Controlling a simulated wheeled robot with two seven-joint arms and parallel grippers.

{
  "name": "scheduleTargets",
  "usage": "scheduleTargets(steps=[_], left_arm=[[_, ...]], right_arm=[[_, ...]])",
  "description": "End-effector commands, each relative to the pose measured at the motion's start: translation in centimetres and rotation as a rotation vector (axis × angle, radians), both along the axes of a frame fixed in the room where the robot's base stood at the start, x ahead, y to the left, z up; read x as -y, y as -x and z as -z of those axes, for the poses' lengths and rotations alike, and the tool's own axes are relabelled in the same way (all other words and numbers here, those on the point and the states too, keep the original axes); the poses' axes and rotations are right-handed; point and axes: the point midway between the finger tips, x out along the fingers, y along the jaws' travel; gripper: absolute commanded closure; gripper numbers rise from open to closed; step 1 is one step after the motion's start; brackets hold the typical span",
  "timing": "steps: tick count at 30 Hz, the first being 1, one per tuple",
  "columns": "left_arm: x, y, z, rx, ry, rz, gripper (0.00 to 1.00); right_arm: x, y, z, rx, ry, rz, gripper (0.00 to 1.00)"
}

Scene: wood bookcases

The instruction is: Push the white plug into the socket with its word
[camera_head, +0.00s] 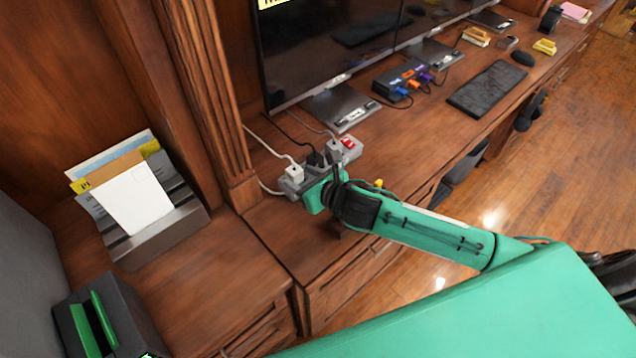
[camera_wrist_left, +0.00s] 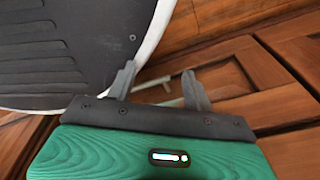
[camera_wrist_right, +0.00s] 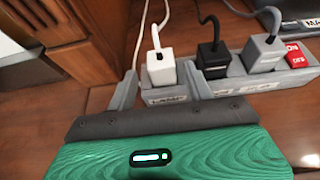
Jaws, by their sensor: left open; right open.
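The white plug (camera_wrist_right: 160,70) with a white cord stands upright at the left end of the grey power strip (camera_wrist_right: 233,86), above a label that seems to read LAMP. I cannot tell how deep it sits. In the head view the plug (camera_head: 294,173) is on the strip's near left part. My right gripper (camera_wrist_right: 159,70) is open, with one finger on each side of the plug; contact is unclear. The right gripper (camera_head: 316,193) also shows at the strip in the head view. My left gripper (camera_wrist_left: 158,74) is open and empty in its wrist view, before wooden drawers.
A black plug (camera_wrist_right: 213,58), a grey plug (camera_wrist_right: 262,53) and a red switch (camera_wrist_right: 297,55) are farther right on the strip. A monitor stand (camera_head: 338,108) is behind it. A letter holder (camera_head: 160,232) stands left. Bare desktop lies left of the strip.

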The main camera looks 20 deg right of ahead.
Motion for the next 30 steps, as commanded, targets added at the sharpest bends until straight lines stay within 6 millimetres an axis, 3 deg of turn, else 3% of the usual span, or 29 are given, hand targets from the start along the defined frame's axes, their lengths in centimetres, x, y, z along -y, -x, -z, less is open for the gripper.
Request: scheduleTargets(steps=[6,11,30], left_arm=[[0.2,0.0,0.1,-0.003,0.001,-0.001,0.48],[0.2,-0.2,0.0,-0.002,0.002,-0.001,0.48],[0.2,0.1,0.0,-0.003,0.003,-0.001,0.48]], right_arm=[[1.5,3.5,-1.8,0.005,0.001,0.0,0.48],[2.2,4.9,-2.5,0.006,0.001,0.001,0.48],[2.4,5.4,-2.9,0.008,-0.001,0.001,0.48]])
